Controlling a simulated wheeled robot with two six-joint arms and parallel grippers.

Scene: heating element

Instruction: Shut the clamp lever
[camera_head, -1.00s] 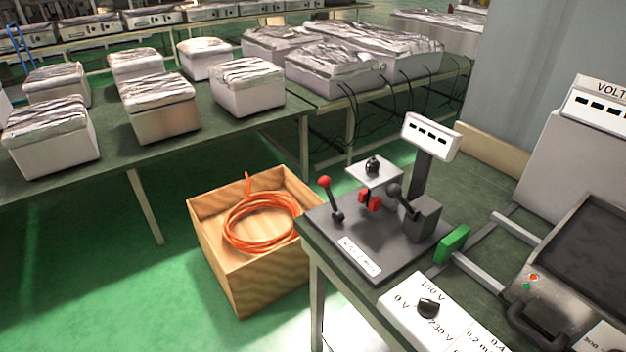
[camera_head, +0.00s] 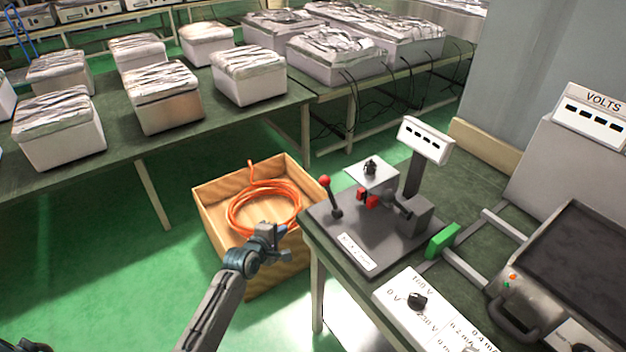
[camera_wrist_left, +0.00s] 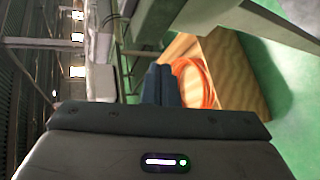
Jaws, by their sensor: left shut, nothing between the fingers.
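The clamp fixture (camera_head: 335,240) is a dark plate with a white label on the near corner of the right bench. A lever with a red ball (camera_head: 331,197) stands up, slightly tilted, on its left side. A second lever with a black knob (camera_head: 396,203) leans left from a dark block (camera_head: 408,215). Small red jaws (camera_head: 367,199) sit between them. I cannot tell which lever is the clamp lever. My left gripper (camera_head: 284,230) is shut and empty, left of the fixture, apart from both levers and in front of the crate. Its blue fingers also show in the wrist view (camera_wrist_left: 160,85).
A wooden crate (camera_head: 215,228) with a coiled orange cable (camera_head: 265,207) stands on the floor beside the bench. A display post (camera_head: 424,140) rises behind the fixture. A green block (camera_head: 443,241), a knob panel (camera_head: 400,300) and a metal-framed device (camera_head: 560,270) lie to the right.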

